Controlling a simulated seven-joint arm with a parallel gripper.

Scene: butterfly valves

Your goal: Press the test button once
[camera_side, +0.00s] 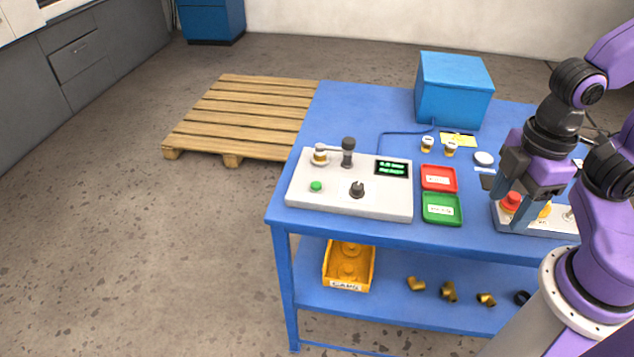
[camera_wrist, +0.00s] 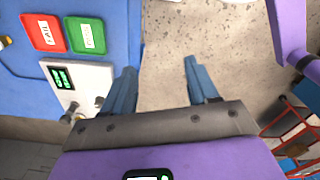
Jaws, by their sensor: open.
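A white test station (camera_side: 340,201) stands at the left front of the blue table. A green button (camera_side: 316,186) is on its left part; I take it for the test button, as I cannot read a label. The station also carries a black knob (camera_side: 357,189), a lit display (camera_side: 393,169) and a valve fixture (camera_side: 320,156). My gripper (camera_side: 516,206) is open and empty at the right, well away from the green button. In the wrist view my gripper (camera_wrist: 160,72) has bare floor between its fingers. Part of the station (camera_wrist: 91,84) shows at left there; the green button cannot be made out.
Red (camera_side: 438,178) and green (camera_side: 442,209) trays lie between the station and my gripper. A control box with a red button (camera_side: 511,201) stands by my fingers. A blue box (camera_side: 454,91) and small cups (camera_side: 428,144) are behind. A yellow bin (camera_side: 349,267) is below.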

